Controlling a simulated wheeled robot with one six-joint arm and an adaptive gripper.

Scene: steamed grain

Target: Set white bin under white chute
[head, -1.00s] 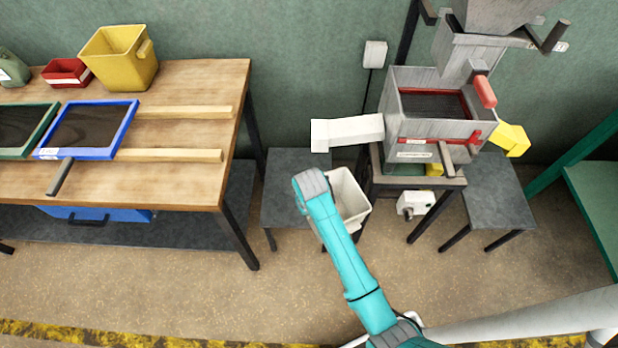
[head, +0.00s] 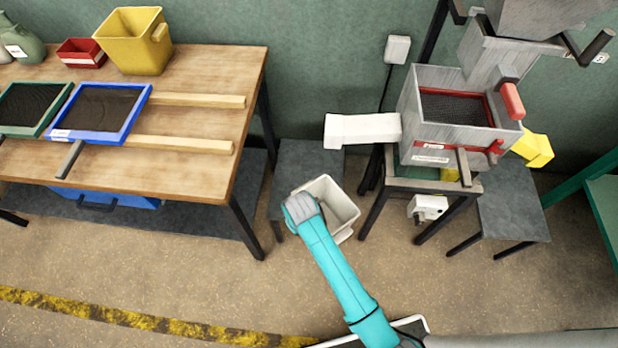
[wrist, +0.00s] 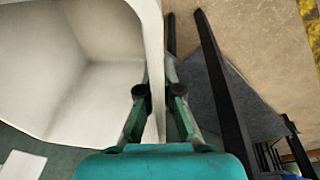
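The white bin (head: 344,208) is open-topped and tilted in the head view, in front of the low grey stool below the white chute (head: 362,129). The chute sticks out left from the grey machine. In the wrist view the bin's pale inside (wrist: 95,90) fills the left. My gripper (wrist: 160,95) has a finger on each side of the bin's wall and looks closed on it. In the head view my teal arm hides the gripper and the bin's near left side. I cannot tell clearly how high the bin's base is.
The grey stool (head: 305,160) under the chute has a bare top. The machine's stand (head: 432,186) is right of the bin, and the wooden table (head: 200,182) is on the left. A yellow chute (head: 534,148) sits on the machine's right. The floor in front is open.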

